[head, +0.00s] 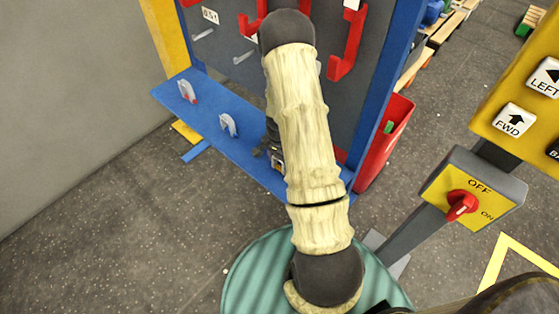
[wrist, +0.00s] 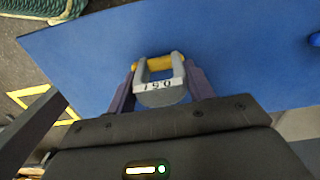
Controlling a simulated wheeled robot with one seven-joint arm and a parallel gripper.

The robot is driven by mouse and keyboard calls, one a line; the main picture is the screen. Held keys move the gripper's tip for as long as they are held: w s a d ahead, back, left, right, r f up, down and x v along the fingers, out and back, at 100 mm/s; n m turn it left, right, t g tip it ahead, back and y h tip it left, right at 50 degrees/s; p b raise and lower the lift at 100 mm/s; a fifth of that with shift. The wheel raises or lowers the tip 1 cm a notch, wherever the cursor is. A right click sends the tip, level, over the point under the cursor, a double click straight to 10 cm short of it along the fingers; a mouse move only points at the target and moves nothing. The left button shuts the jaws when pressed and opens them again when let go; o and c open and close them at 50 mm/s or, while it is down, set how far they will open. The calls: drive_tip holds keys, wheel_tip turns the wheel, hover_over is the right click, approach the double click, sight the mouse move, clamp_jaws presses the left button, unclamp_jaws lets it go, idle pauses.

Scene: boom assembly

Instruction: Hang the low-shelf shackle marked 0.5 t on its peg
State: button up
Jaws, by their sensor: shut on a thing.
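A small grey shackle (wrist: 160,95) with a yellow pin sits between the two purple fingers of my gripper (wrist: 160,82) in the wrist view. Its pale label shows upside down and looks like 0.5 t. My gripper is shut on this shackle, over the blue low shelf (wrist: 240,50). I cannot tell whether the shackle touches the shelf. In the head view my arm hides the held shackle and most of the gripper. A peg (head: 203,34) sticks out of the grey board below a label (head: 210,15) that seems to read 0.5 t.
Two other shackles, one with a red pin (head: 187,92) and one pale (head: 228,125), stand on the shelf to the left. Another peg (head: 244,57) and red hooks (head: 347,45) are on the board. A red bin (head: 387,140) stands right of the blue frame. A control post (head: 472,190) is at right.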

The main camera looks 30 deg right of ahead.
drive_tip(key=shift+f, duration=0.15)
drive_tip(key=shift+f, duration=0.2)
drive_tip(key=o, duration=1.2)
drive_tip(key=shift+c, duration=0.2)
drive_tip(key=shift+f+b, duration=0.1)
drive_tip(key=shift+b, duration=0.25)
wheel_tip(320, 180, up, 18)
drive_tip(key=p, duration=0.2)
drive_tip(key=shift+d+f+p, duration=0.2)
drive_tip(key=shift+d+p, duration=0.05)
drive_tip(key=shift+p, duration=0.05)
